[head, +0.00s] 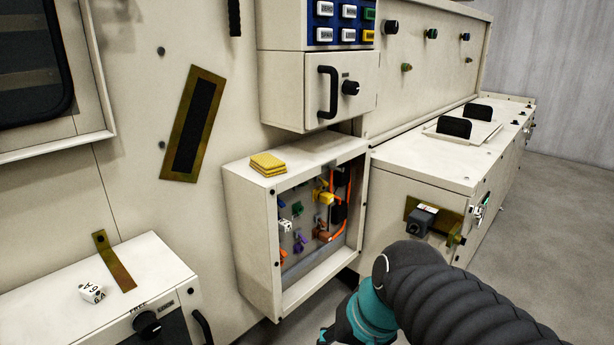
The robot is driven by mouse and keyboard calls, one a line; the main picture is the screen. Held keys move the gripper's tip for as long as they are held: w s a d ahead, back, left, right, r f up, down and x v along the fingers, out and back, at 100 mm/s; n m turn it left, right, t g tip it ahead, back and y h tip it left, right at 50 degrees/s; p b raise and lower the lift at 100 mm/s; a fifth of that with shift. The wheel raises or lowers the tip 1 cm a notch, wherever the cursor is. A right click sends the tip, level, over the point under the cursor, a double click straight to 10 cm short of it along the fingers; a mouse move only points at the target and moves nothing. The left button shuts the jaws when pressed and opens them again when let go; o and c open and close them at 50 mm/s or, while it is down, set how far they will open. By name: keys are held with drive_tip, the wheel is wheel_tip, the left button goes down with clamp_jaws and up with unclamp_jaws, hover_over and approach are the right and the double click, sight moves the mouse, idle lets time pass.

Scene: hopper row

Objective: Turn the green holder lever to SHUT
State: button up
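A small green part (297,208), which looks like the green holder lever, sits inside the open-fronted cream box (246,213) low in the middle of the head view. It is among several small coloured parts on the box's back panel. It is too small to tell which way it points, and no OPEN or SHUT marking can be read. My arm, dark and ribbed with a teal joint, comes in from the bottom right, in front of and to the right of the box. My gripper does not show in this view.
Beside the green part are a yellow part (326,198), a purple part (300,246), a white block (286,226) and an orange cable (346,205). Yellow pads (268,162) lie on the box. A handled cabinet (306,92) hangs above; a low cream unit (400,172) stands right.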

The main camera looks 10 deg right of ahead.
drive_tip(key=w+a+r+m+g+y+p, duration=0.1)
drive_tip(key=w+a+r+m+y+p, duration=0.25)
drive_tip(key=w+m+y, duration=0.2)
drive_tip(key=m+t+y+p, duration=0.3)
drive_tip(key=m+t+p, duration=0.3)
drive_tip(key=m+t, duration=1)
approach(307, 184)
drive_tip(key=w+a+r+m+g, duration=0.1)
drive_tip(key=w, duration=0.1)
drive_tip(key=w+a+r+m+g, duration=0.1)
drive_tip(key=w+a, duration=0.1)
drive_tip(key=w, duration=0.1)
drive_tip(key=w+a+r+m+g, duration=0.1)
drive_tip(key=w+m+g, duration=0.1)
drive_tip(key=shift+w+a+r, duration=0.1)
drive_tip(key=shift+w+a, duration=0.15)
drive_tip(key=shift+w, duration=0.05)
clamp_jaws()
